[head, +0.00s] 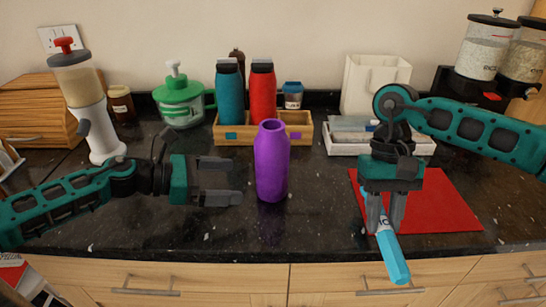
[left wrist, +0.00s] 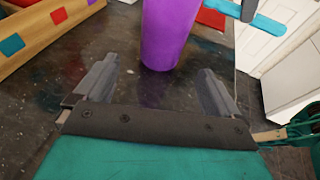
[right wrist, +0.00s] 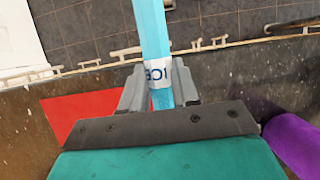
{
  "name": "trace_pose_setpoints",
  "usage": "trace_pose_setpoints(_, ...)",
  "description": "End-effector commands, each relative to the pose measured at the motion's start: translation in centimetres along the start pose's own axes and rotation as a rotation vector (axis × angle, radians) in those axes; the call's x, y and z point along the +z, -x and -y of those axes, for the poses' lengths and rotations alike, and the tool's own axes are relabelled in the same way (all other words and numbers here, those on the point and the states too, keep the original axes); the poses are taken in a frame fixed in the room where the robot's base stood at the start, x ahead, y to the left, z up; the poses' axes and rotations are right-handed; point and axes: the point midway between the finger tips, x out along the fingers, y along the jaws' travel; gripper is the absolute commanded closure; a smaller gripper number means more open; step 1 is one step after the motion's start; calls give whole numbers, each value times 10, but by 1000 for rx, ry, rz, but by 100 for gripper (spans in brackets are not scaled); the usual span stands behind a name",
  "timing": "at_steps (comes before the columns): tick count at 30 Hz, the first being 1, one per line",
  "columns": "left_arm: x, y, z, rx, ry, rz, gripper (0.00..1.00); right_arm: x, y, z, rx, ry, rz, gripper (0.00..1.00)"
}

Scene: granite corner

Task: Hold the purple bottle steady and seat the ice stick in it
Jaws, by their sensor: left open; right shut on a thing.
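The purple bottle (head: 271,160) stands upright on the dark counter, its open mouth facing up. My left gripper (head: 238,183) is open and empty, just left of the bottle and apart from it. In the left wrist view the bottle (left wrist: 167,35) stands ahead of the open fingers (left wrist: 158,88). My right gripper (head: 384,225) is shut on the ice stick (head: 393,258), a light blue stick with a white label. It is held tilted near the counter's front edge, right of the bottle. In the right wrist view the ice stick (right wrist: 152,35) runs between the fingers (right wrist: 160,95).
A red mat (head: 440,205) lies on the right. A wooden crate (head: 296,130) behind the bottle holds a teal bottle (head: 229,95) and a red bottle (head: 263,92). A white tray (head: 410,148) stands behind the mat. A dispenser (head: 90,110) stands at left. The counter between bottle and mat is clear.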

Motion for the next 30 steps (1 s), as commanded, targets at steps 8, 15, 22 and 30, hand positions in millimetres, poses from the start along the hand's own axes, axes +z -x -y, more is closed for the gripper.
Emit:
trace_pose_setpoints(8, 0, -38, 1, -3, 0, 2, 3, -1, -2, 0, 0, 0, 0, 100)
trace_pose_setpoints(15, -2, -72, 1, -2, 0, 2, 3, -5, -12, 0, 0, 0, 0, 100)
trace_pose_setpoints(22, -1, -91, 0, 0, 1, 1, 3, -8, -18, 0, 0, 0, 0, 100)
trace_pose_setpoints(30, 0, -96, 0, 0, 2, 1, 3, -8, -18, 0, 0, 0, 0, 100)
